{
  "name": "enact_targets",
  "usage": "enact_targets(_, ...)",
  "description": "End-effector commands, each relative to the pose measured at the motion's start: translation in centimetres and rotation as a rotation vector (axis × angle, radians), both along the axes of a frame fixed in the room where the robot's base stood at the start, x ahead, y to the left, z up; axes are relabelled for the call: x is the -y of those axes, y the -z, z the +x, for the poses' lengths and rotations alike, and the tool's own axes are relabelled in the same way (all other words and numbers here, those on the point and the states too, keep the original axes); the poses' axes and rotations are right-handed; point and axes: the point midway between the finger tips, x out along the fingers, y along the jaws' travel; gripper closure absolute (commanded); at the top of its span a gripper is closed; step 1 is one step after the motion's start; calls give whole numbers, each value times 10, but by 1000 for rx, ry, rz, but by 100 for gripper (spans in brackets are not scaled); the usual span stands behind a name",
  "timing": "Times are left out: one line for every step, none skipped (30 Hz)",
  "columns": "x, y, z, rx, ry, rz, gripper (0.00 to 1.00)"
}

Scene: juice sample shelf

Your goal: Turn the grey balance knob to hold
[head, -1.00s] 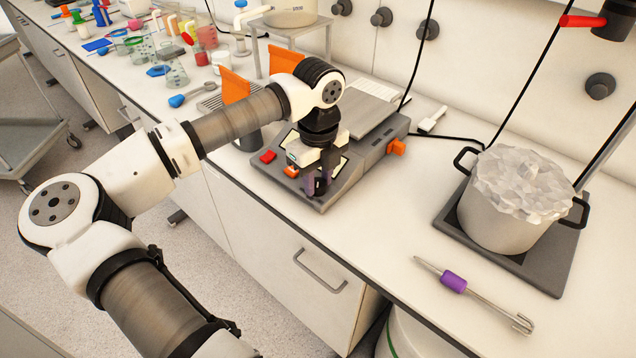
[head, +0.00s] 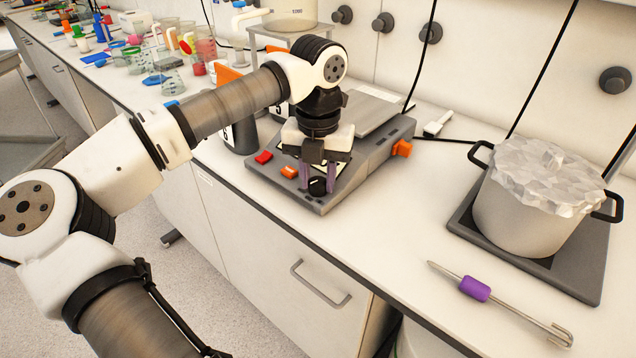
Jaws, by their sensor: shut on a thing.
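The balance (head: 375,160) is a grey bench unit with a flat metal pan, standing near the counter's front edge. Its knob (head: 318,187) looks dark, almost black, and sits at the front right of the sloping panel. The gripper body hides much of the display, and I cannot read the knob's marking. A red button (head: 264,157) and an orange button (head: 289,172) sit left of the knob.
An orange knob (head: 402,148) sticks out of the balance's right side. A foil-covered pot (head: 530,215) stands on a dark plate at right. A purple-handled tool (head: 476,289) lies in front. Glassware crowds the back left. The counter between balance and pot is mostly clear.

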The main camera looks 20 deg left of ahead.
Motion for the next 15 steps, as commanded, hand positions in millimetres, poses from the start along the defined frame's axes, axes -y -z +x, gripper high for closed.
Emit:
enact_targets(0, 1, 1, 3, 44, 0, 92)
enact_targets(0, 1, 1, 4, 71, 1, 92)
enact_targets(0, 1, 1, 4, 108, 0, 92)
enact_targets(0, 1, 1, 4, 134, -1, 92)
enact_targets(0, 1, 1, 4, 159, -1, 92)
enact_targets(0, 1, 1, 4, 193, -1, 92)
enact_targets(0, 0, 1, 4, 217, 0, 92)
enact_targets(0, 0, 1, 4, 242, 0, 92)
enact_targets(0, 0, 1, 4, 272, 0, 92)
enact_targets(0, 0, 1, 4, 293, 0, 92)
enact_targets(0, 0, 1, 4, 313, 0, 92)
enact_targets(0, 0, 1, 4, 339, 0, 92)
enact_targets(0, -1, 1, 4, 358, 0, 92)
enact_targets(0, -1, 1, 4, 374, 0, 92)
enact_targets(0, -1, 1, 5, 395, 0, 92)
